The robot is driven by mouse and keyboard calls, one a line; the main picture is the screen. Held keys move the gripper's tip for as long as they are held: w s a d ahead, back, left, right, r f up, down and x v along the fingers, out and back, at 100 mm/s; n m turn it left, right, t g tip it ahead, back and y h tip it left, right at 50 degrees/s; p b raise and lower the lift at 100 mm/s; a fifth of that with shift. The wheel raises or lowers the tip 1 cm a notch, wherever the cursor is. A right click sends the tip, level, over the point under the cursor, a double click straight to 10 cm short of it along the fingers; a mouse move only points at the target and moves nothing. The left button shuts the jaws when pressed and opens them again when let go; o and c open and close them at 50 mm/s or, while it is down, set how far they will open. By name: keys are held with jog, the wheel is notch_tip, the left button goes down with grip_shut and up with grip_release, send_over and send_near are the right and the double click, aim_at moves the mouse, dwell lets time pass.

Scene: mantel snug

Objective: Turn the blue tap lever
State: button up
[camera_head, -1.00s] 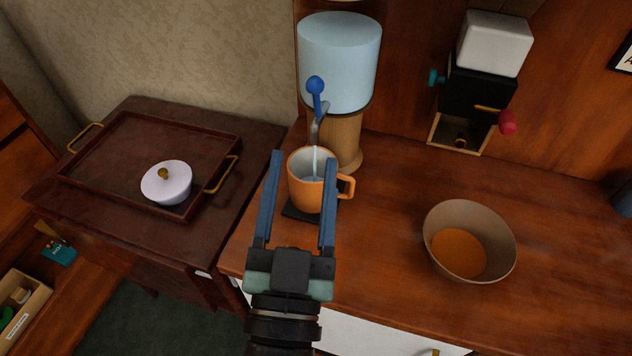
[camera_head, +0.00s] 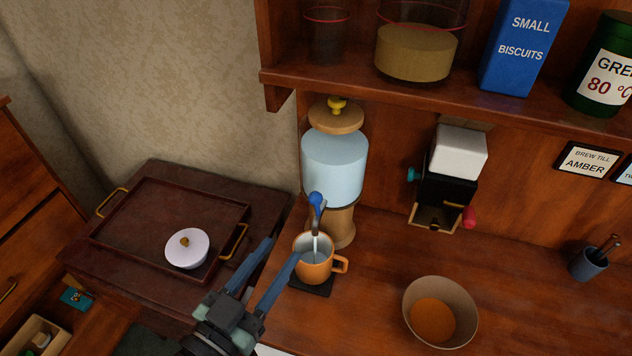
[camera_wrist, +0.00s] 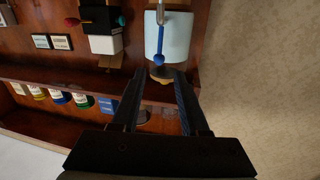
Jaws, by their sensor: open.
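The blue tap lever (camera_head: 316,200) stands up from the spout on the front of a pale water tank (camera_head: 335,165) on a wooden stand. It also shows in the wrist view (camera_wrist: 158,58), just beyond my fingertips. A pale stream runs from the spout into an orange mug (camera_head: 312,272), which stands on a dark mat (camera_head: 313,286) below. My gripper (camera_head: 282,248) is open and empty, left of the mug in the head picture and below the lever. I see no contact with the lever.
A bowl with orange contents (camera_head: 440,310) stands on the counter at right. A grinder (camera_head: 450,180) hangs on the back wall. A shelf (camera_head: 420,100) with jars juts out above the tank. A tray (camera_head: 150,235) with a white lidded pot (camera_head: 187,248) is at left.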

aim_at(316, 201)
jog(key=p+x, duration=0.4)
jog(key=x, duration=0.9)
jog(key=shift+f, duration=0.1)
